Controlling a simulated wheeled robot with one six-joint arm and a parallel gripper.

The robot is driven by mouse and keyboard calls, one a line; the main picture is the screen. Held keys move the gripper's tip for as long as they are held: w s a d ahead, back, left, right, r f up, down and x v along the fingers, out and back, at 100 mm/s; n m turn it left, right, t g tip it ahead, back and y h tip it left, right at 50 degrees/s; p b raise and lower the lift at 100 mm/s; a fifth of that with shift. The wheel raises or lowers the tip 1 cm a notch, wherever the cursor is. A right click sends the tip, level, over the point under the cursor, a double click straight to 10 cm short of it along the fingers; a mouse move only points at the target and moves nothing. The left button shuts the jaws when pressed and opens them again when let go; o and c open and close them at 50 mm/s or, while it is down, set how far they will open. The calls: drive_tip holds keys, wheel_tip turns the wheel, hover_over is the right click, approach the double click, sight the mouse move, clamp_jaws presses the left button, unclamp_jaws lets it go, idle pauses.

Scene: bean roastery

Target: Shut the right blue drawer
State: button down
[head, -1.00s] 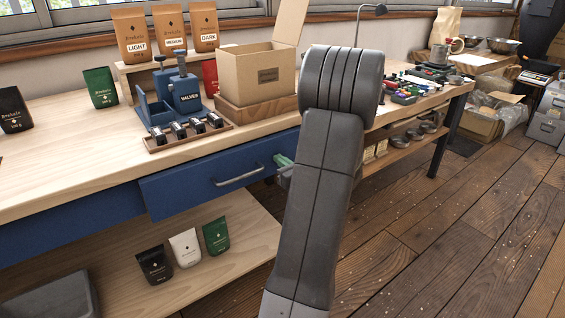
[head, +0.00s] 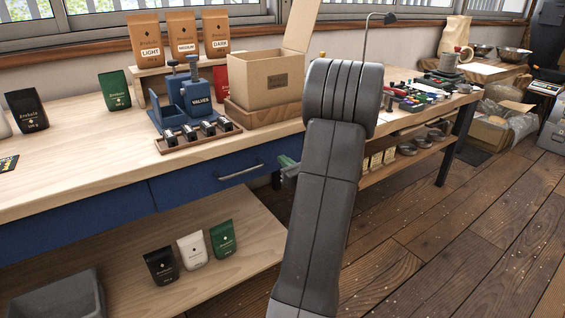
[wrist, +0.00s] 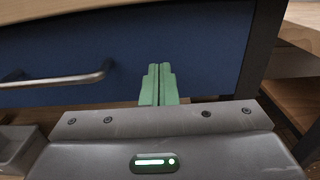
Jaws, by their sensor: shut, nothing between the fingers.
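The right blue drawer (head: 195,188) is under the worktop, with a metal bar handle (head: 241,172). Its front looks about level with the blue drawer front to its left. In the wrist view the blue front (wrist: 205,45) fills the upper part, with the handle (wrist: 60,76) at left. My gripper (wrist: 160,68) is shut and empty, its green fingers side by side. The fingertips are at the drawer front, right of the handle; whether they touch it I cannot tell. In the head view my gripper (head: 286,161) is partly hidden behind my arm.
The left blue drawer (head: 85,215) is beside it. On the worktop (head: 60,165) stand a cardboard box (head: 262,80), a valve rack (head: 197,135) and coffee bags. A lower shelf (head: 130,285) holds three small bags and a grey bin (head: 55,300). The floor at right is clear.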

drive_tip(key=p+v, duration=0.1)
drive_tip(key=v, duration=1)
drive_tip(key=shift+s, duration=0.2)
drive_tip(key=shift+d+f, duration=0.1)
drive_tip(key=shift+d, duration=0.05)
drive_tip(key=x, duration=1.4)
drive_tip(key=shift+b, duration=0.4)
